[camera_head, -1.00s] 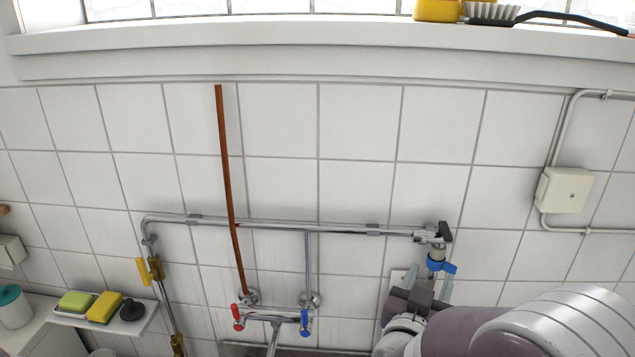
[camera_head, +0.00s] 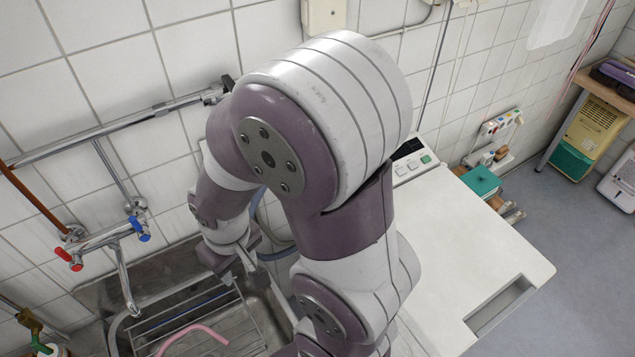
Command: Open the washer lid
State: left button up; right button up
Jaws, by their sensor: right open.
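The washer (camera_head: 480,235) stands right of the sink, seen from above. Its white top looks flat and closed, with a dark recessed handle (camera_head: 502,305) near its front right edge. A control panel (camera_head: 411,164) with a small display and buttons is at its back left. My right arm covers the left part of the washer. My right gripper (camera_head: 240,272) is open and empty, pointing down over the sink's back right, left of the washer and apart from its lid. My left gripper is out of view.
A metal sink (camera_head: 90,296) with a wire rack (camera_head: 190,318) and pink hose lies left of the washer. A tap (camera_head: 122,275) rises behind it. Teal box (camera_head: 480,181) stands right of the washer.

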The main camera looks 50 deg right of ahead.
aim_at(476, 269)
jog(key=k+l+z, duration=0.1)
jog(key=z, duration=0.35)
jog(key=k+l+z, duration=0.1)
jog(key=z, duration=0.35)
jog(key=k+l+z, duration=0.1)
jog(key=z, duration=0.35)
jog(key=l+z, duration=0.1)
jog(key=z, duration=1.65)
jog(key=i+j+z, duration=0.1)
jog(key=j+z, duration=0.15)
jog(key=i+j+z, duration=0.1)
jog(key=j+z, duration=0.15)
